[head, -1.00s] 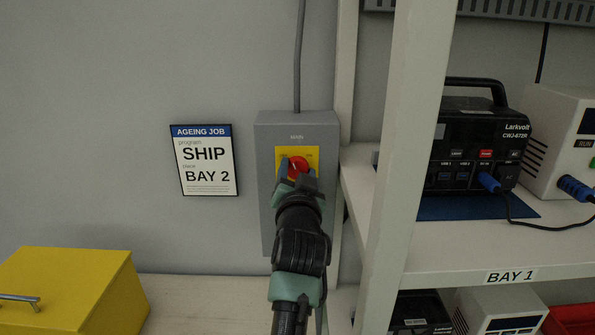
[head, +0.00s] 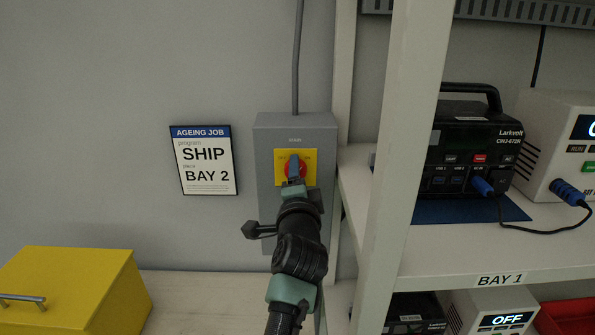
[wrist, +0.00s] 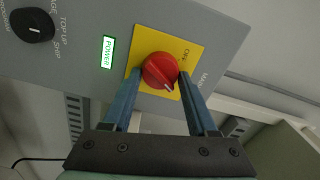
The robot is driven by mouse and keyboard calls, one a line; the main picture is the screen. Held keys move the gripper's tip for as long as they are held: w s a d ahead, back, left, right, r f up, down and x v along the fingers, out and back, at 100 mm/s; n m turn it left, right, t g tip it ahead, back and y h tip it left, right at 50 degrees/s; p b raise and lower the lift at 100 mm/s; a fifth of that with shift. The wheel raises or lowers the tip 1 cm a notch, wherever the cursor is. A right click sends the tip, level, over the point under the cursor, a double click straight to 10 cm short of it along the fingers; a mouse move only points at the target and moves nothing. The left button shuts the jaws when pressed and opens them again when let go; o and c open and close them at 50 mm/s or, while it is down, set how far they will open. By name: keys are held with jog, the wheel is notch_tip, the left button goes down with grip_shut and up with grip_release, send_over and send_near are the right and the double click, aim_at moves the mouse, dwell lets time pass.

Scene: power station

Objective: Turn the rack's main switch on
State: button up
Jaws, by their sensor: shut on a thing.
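The main switch is a red rotary knob (head: 303,172) on a yellow plate (head: 281,158), set on a grey wall box (head: 265,140). In the wrist view the red knob (wrist: 158,68) sits between the two blue fingers of my gripper (wrist: 159,82), which is shut on it. In the head view my gripper (head: 294,170) is turned so that one finger covers the knob's middle. A POWER lamp (wrist: 108,52) beside the yellow plate is lit green. The switch's own pointer position is hard to read.
A black selector knob (wrist: 32,25) is on the same panel. A shelf rack upright (head: 395,170) stands right of the box, with a black Larkvolt unit (head: 478,145) in BAY 1. A display (head: 507,320) below reads OFF. A yellow box (head: 75,290) is at lower left.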

jog(key=shift+m+p, duration=0.4)
jog(key=shift+m, duration=0.7)
jog(key=o, duration=1.4)
jog(key=shift+c, duration=0.2)
jog(key=shift+s, duration=0.1)
jog(key=s+b, duration=0.2)
jog(key=s, duration=1)
jog(key=shift+s, duration=0.4)
